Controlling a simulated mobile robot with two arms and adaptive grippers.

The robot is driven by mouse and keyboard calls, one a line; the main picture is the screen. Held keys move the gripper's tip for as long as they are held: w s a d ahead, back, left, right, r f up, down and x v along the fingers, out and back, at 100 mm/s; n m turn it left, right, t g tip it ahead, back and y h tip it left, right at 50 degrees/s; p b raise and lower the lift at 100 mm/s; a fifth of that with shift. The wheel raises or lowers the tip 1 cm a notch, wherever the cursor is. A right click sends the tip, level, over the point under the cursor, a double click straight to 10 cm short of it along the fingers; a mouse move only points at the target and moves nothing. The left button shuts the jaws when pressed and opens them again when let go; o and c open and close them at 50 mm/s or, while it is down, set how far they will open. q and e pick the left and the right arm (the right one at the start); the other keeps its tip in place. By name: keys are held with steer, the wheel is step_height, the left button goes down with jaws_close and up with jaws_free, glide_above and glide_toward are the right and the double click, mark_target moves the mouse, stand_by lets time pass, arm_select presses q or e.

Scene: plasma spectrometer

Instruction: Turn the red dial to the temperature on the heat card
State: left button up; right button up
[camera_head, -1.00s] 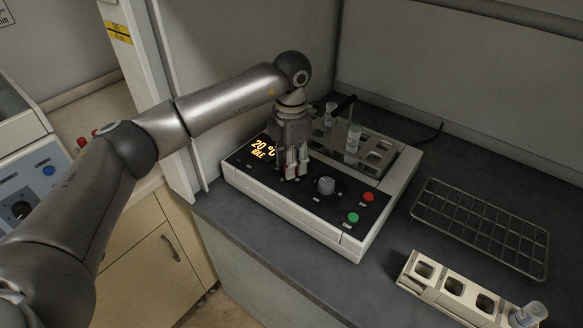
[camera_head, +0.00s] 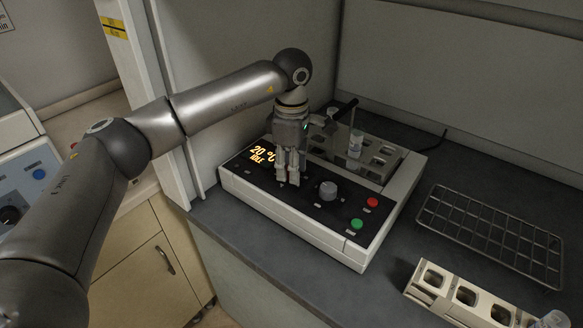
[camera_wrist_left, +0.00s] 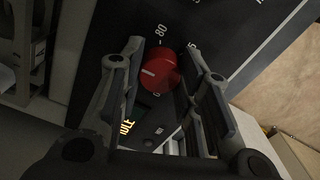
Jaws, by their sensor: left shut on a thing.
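The red dial (camera_wrist_left: 161,72) sits on the black front panel of a heating block (camera_head: 355,252), with a white pointer line on its face. The wrist view shows printed scale marks around it, one reading 80. My left gripper (camera_head: 287,183) points down at the panel and is shut on the red dial, a finger on each side; in the head view the fingers hide the dial. The orange display (camera_head: 262,154) reads 20 °C with IDLE below it. I see no heat card in these frames. My right gripper is not in view.
A grey knob (camera_head: 328,190), a red button (camera_head: 372,202) and a green button (camera_head: 356,223) are right of my gripper. A vial (camera_head: 355,146) stands in the block's rack behind. A wire rack (camera_head: 490,235) and beige holder (camera_head: 465,297) lie to the right.

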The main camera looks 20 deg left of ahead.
arm_select(q)
steer(key=shift+r+m, duration=0.1)
steer(key=shift+m, duration=0.2)
stand_by(0.4)
steer(key=o, duration=1.1)
steer(key=shift+c, duration=0.2)
step_height(320, 180, up, 12)
